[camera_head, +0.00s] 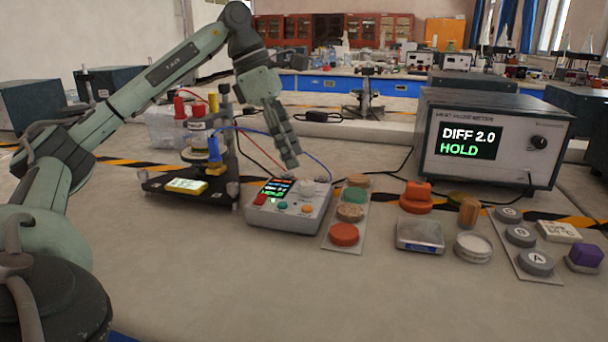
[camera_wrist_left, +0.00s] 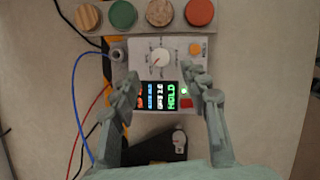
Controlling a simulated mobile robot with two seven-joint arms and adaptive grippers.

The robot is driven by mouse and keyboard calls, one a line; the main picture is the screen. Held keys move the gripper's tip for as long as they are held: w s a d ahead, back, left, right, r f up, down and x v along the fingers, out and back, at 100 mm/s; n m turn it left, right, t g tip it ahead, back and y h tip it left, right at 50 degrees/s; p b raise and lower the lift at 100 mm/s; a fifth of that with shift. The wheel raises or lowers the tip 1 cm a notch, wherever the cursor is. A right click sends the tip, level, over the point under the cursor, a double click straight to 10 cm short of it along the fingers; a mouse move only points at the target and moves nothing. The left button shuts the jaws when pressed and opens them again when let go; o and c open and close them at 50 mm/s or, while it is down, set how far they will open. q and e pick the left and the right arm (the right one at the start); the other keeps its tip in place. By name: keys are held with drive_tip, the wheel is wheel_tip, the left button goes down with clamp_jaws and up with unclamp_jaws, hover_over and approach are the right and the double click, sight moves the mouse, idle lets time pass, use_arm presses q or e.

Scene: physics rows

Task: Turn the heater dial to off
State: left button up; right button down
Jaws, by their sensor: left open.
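The control box (camera_head: 288,219) is a light grey unit with a small lit screen, buttons and a white round dial (camera_head: 307,188). In the left wrist view the dial (camera_wrist_left: 160,58) shows with a thin reddish pointer line and small markings around it that are too small to read. My left gripper (camera_head: 290,160) hangs above the box, pointing down, open and empty. In the left wrist view its fingers (camera_wrist_left: 158,78) stand apart on either side of the screen, with the dial just beyond the tips. They appear clear of the dial. My right gripper is not in view.
A stand (camera_head: 188,185) with wires is left of the box. A strip of colored discs (camera_head: 343,234) lies close on its right. A large meter (camera_head: 495,138) reads "DIFF 2.0 HOLD". A small scale (camera_head: 420,235) sits before it. The front table is clear.

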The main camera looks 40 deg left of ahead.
sight(306, 183)
use_arm(q)
drive_tip(key=x, duration=0.5)
drive_tip(key=shift+d+f+b, duration=0.2)
drive_tip(key=shift+b, duration=0.1)
drive_tip(key=shift+w+d+f, duration=0.15)
drive_tip(key=shift+w+f, duration=0.05)
drive_tip(key=shift+f, duration=0.25)
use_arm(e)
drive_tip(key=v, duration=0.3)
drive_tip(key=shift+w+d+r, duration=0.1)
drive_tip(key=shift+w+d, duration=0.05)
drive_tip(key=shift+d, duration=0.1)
use_arm(q)
clamp_jaws()
